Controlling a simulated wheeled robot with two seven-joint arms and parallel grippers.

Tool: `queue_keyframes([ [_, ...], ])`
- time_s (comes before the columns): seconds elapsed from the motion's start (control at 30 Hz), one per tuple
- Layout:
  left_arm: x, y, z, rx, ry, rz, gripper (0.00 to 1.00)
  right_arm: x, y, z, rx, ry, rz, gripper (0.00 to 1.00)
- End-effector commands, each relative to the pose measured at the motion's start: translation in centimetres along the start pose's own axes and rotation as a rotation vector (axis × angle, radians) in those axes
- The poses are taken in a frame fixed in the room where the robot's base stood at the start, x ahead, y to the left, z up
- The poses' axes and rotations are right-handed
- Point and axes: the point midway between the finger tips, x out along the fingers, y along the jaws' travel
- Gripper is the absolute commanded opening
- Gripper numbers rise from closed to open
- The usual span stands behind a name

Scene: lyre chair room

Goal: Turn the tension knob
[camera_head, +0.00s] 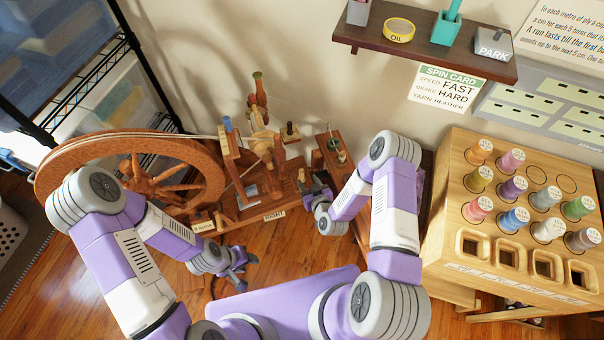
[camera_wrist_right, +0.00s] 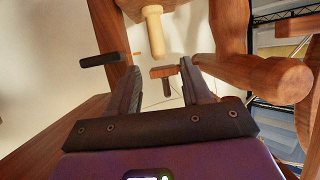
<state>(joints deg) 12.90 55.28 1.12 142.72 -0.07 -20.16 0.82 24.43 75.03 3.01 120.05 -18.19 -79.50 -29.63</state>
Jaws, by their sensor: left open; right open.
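The spinning wheel (camera_head: 130,150) stands at the left of the head view, with a round rim and a wooden frame on a base. My right gripper (camera_head: 312,188) is at the right end of that base. In the right wrist view its two fingers (camera_wrist_right: 160,78) are apart, and a small wooden T-shaped piece (camera_wrist_right: 163,72) shows between their tips. It may be the tension knob; I cannot tell whether the fingers touch it. My left gripper (camera_head: 238,262) is open and empty over the floor, in front of the wheel's base.
A wooden rack (camera_head: 450,220) with several coloured spools stands at the right. In the wrist view a pale peg (camera_wrist_right: 153,28) hangs above the fingers.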

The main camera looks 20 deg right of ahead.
Motion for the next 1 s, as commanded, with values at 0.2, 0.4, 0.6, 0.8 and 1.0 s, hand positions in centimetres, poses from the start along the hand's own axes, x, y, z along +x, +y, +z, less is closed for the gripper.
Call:
queue_keyframes([
  [0.2, 1.1, -0.4, -0.1, 0.001, 0.001, 0.000, 0.43, 2.7, 0.2, 0.0, -0.006, 0.017, 0.007, 0.48],
  [0.4, 2.1, -0.8, -0.1, 0.000, 0.001, 0.000, 0.43, 5.8, 0.2, 0.0, -0.006, 0.015, 0.006, 0.48],
  [0.6, 2.6, -1.0, -0.1, 0.000, 0.001, 0.000, 0.43, 7.4, 0.2, -0.2, -0.004, 0.013, 0.006, 0.48],
  [0.8, 2.6, -0.9, -0.1, 0.000, 0.001, 0.000, 0.43, 7.5, 0.1, -0.2, -0.004, 0.011, 0.005, 0.48],
  [1.0, 2.6, -0.9, -0.1, 0.000, 0.001, 0.000, 0.43, 7.5, 0.2, -0.2, -0.004, 0.011, 0.005, 0.30],
])
